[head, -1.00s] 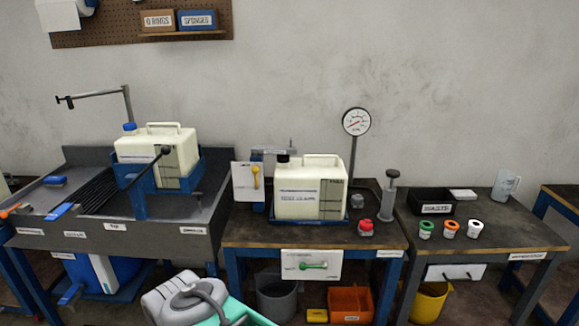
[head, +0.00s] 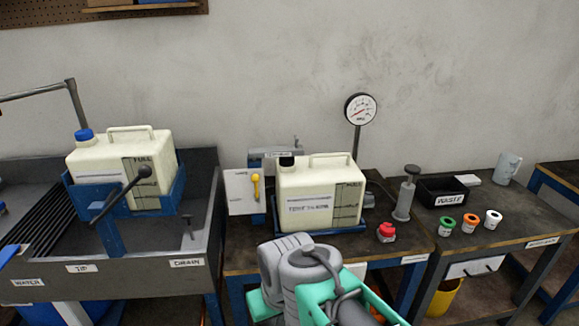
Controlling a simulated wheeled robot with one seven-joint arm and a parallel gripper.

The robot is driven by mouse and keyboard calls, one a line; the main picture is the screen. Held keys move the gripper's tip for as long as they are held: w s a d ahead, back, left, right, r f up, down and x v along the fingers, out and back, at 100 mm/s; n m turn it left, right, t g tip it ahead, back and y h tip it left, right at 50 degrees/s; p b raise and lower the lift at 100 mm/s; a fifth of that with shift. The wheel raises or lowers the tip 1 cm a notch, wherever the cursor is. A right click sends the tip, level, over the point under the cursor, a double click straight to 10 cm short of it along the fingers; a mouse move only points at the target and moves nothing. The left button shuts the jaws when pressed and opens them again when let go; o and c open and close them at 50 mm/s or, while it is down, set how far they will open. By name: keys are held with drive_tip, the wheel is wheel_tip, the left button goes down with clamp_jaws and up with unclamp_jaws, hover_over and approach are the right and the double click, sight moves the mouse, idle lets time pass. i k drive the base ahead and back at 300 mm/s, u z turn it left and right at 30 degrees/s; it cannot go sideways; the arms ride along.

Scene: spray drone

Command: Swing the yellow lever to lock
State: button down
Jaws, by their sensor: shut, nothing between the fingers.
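The yellow lever (head: 256,188) is on a white plate (head: 240,193) that stands upright at the back left of the middle bench. The lever points straight up and down, and its wider end is at the top. The plate is just left of a cream tank with a dark cap (head: 318,197). Part of my own grey and teal arm shows at the bottom centre, in front of the middle bench and apart from the lever in the picture. The fingers of my gripper do not show.
A grey sink bench (head: 130,268) with a tilted cream tank (head: 120,160) stands at left. A gauge (head: 360,108), a red-topped item (head: 386,232) and a grey pump (head: 406,195) are right of the middle tank. My arm hides most of the middle bench's front.

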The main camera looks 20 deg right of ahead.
sight(255, 179)
drive_tip(key=u, duration=0.15)
drive_tip(key=i, duration=0.85)
drive_tip(key=u, duration=0.45)
